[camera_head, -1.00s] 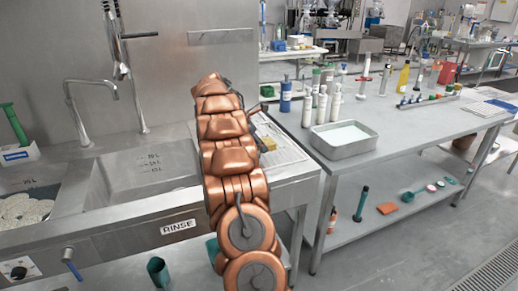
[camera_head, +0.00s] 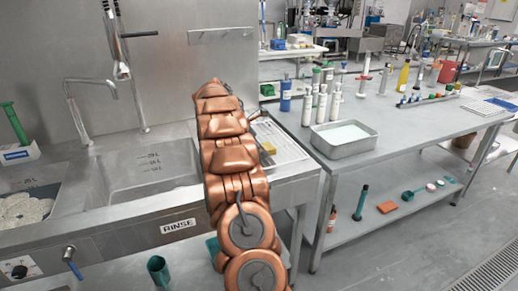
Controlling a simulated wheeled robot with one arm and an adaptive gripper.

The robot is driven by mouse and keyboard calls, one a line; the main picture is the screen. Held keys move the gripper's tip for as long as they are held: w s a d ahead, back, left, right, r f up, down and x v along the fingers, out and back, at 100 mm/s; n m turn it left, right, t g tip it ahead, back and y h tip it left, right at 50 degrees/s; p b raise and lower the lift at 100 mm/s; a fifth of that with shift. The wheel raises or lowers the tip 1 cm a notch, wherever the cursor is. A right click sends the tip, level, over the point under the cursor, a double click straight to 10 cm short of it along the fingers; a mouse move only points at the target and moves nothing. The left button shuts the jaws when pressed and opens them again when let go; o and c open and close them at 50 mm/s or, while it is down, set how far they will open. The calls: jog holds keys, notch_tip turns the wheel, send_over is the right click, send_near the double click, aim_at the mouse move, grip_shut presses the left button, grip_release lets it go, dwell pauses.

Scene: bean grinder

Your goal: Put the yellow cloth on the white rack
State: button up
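The yellow cloth (camera_head: 268,147) is a small yellow patch just right of my arm. It appears to lie on the white rack (camera_head: 288,150), a pale ribbed panel on the counter right of the sink. My arm covers the left part of the rack and perhaps part of the cloth. My gripper (camera_head: 255,113) is mostly hidden behind my copper arm. Only a small dark part shows above and left of the cloth, seemingly apart from it. Its fingers cannot be made out.
The sink basin (camera_head: 150,172) and faucet (camera_head: 85,105) are at left. A metal table (camera_head: 400,130) at right holds a steel tray (camera_head: 343,138) and several bottles close to the rack's right edge. Another small yellow item (camera_head: 300,39) lies on a far table.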

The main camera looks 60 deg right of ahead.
jog(key=v, duration=1.2)
jog(key=shift+r, duration=0.1)
